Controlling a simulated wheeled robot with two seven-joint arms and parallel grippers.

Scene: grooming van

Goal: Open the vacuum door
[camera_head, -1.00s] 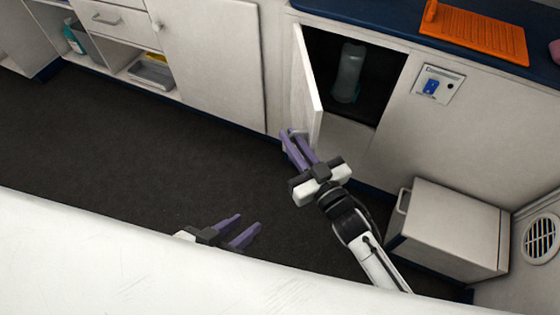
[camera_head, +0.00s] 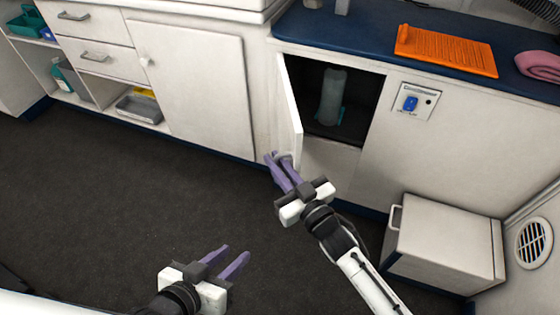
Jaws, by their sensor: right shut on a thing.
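The vacuum door (camera_head: 290,112) stands swung open at the left side of a dark compartment (camera_head: 357,102) in the white cabinet. A pale cylindrical object (camera_head: 332,97), likely the vacuum, stands inside. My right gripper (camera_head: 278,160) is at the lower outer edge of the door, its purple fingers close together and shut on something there. The gripped part, probably the door's handle or edge, is hidden by the fingers. My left gripper (camera_head: 236,257) is open and empty over the dark floor, away from the door.
A blue counter (camera_head: 350,33) holds an orange ribbed mat (camera_head: 445,50) and a pink towel (camera_head: 540,66). A white box with a handle (camera_head: 445,240) stands lower right. The floor (camera_head: 110,200) at left is clear.

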